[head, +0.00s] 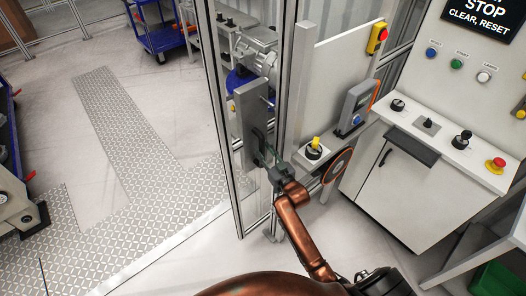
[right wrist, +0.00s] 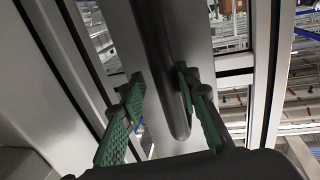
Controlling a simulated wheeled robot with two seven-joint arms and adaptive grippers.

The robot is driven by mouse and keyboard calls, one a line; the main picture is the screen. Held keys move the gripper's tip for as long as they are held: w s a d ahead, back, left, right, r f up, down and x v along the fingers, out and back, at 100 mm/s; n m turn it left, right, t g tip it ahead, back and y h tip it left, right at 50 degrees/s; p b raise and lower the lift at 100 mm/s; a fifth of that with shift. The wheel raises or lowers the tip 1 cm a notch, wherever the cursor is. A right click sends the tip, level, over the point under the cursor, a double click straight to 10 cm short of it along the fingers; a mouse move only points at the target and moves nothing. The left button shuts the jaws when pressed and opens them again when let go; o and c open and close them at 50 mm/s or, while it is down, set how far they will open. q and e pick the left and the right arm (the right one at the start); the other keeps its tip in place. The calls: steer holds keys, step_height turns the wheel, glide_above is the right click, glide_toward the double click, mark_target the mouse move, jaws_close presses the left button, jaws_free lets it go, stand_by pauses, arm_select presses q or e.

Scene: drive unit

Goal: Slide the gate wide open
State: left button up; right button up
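The gate (head: 212,100) is a tall aluminium-framed panel standing upright at the middle of the head view. A grey plate (head: 249,118) on it carries a dark upright bar handle, which shows close up in the right wrist view (right wrist: 160,60). My right gripper (head: 266,162) is at the handle. In the wrist view its two green fingers (right wrist: 162,78) are spread, one on each side of the bar near its lower end. The right fingertip overlaps the bar's edge; I cannot tell whether it touches. My left gripper is not in view.
A control cabinet (head: 400,195) with knobs and a red button stands right of the gate. A post panel (head: 333,75) with switches is close beside my right arm. Blue carts (head: 165,38) stand behind. Tread-plate floor (head: 120,115) lies clear at left.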

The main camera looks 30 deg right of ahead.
steer(key=shift+o, duration=0.4)
steer(key=shift+a, duration=0.15)
steer(key=shift+s+f, duration=0.15)
steer(key=shift+s, duration=0.15)
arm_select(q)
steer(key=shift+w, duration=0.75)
arm_select(e)
steer(key=s, duration=1.1)
steer(key=shift+s+d, duration=0.2)
steer(key=shift+d, duration=0.05)
